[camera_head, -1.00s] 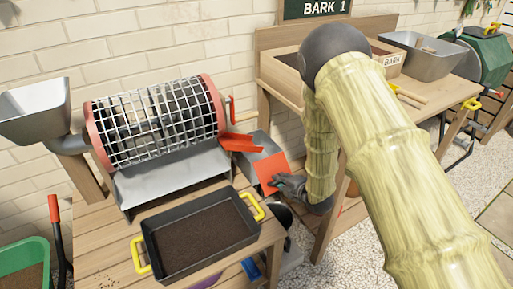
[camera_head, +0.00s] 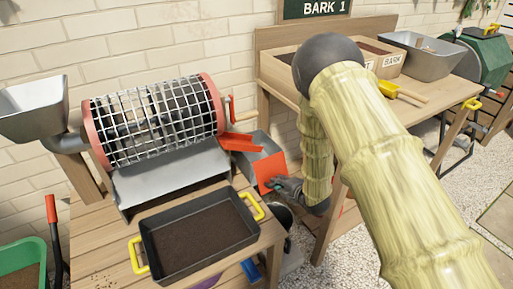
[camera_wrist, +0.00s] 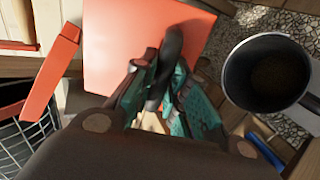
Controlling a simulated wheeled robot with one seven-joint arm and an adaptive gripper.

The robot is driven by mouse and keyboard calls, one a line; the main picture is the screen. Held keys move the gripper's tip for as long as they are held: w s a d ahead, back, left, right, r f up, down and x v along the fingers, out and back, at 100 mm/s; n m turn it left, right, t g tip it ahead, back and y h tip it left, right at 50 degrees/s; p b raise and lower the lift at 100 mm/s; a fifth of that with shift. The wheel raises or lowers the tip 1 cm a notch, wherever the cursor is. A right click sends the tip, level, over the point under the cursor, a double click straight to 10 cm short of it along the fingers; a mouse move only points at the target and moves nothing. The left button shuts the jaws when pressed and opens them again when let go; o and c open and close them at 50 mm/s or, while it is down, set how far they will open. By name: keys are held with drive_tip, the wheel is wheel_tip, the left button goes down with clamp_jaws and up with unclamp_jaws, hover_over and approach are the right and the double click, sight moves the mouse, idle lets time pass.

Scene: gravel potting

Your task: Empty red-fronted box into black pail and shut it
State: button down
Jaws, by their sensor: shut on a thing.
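The red-fronted box is a grey metal box (camera_head: 250,157) with a flat red front (camera_head: 269,172), at the right end of the drum sieve just below its red chute. My gripper (camera_head: 290,187) is at the red front. In the wrist view the red front (camera_wrist: 110,50) lies before my gripper (camera_wrist: 168,82), whose teal-lined fingers are shut on its dark handle (camera_wrist: 172,48). The inside of the box is hidden. The black pail (camera_wrist: 232,76) shows in the wrist view to the right, below the box, with dark material at its bottom. In the head view it is mostly hidden.
A mesh drum sieve (camera_head: 155,120) with a red chute (camera_head: 241,142) stands left of the box. A black tray of soil with yellow handles (camera_head: 141,253) sits on the wooden bench. Another wooden table (camera_head: 335,140) with bark boxes is close on the right.

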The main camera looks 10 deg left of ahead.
drive_tip(key=shift+w+d+f+b, duration=0.1)
drive_tip(key=shift+w+f+b, duration=0.15)
drive_tip(key=shift+f, duration=0.75)
drive_tip(key=shift+f+b+x, duration=0.25)
drive_tip(key=shift+b+x, duration=0.75)
drive_tip(key=shift+x, duration=0.5)
drive_tip(key=c, duration=2.2)
unclamp_jaws()
drive_tip(key=shift+s, duration=0.1)
drive_tip(key=shift+f, duration=0.1)
drive_tip(key=o, duration=1.2)
drive_tip(key=shift+w, duration=0.25)
drive_tip(key=shift+c, duration=0.2)
drive_tip(key=shift+a, duration=0.25)
